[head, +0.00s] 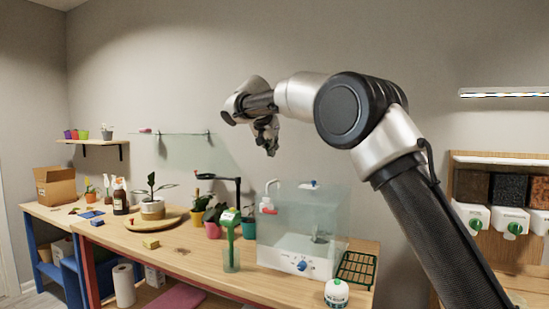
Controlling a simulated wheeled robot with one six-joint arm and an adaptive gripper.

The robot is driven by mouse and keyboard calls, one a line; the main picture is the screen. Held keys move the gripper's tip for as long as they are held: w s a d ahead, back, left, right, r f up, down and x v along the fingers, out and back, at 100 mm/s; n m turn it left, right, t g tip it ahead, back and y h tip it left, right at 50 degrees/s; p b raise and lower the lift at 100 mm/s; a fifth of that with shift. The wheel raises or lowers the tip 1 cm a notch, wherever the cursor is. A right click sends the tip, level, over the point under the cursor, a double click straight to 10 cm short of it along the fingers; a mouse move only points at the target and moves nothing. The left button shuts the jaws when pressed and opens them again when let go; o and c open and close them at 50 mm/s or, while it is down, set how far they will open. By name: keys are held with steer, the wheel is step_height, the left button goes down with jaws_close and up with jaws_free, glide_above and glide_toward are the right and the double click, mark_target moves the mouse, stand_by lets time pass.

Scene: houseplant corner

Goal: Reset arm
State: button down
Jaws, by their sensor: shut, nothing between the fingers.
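My gripper (269,148) hangs at the end of my raised arm, high above the wooden table (190,256) and in front of the grey wall. It points down, and its fingers are shut with nothing between them. It touches nothing. My arm comes in from the lower right, bends at a dark round joint and reaches left.
A clear tank (302,225) with a white base stands below my gripper. Several potted plants, a green tool (230,240) in a glass and a round wooden tray (153,221) share the table. A wall shelf (95,142) is at left, dispensers (508,220) at right.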

steer(key=s+d+f+n+g+y, duration=0.1)
steer(key=s+d+f+n+g, duration=0.15)
steer(key=s+f+n, duration=0.75)
steer(key=s+d+f+m, duration=0.1)
steer(key=s+d+f, duration=0.1)
steer(key=s+d, duration=0.7)
steer(key=s+d+f+m+g+y, duration=0.1)
steer(key=s+d+f, duration=0.2)
steer(key=s+d, duration=0.6)
steer(key=s+d+f+m+g+y, duration=0.1)
steer(key=s+d+f, duration=0.2)
steer(key=s+d, duration=0.6)
steer(key=s, duration=1.5)
steer(key=shift+f, duration=0.15)
steer(key=shift+a, duration=0.15)
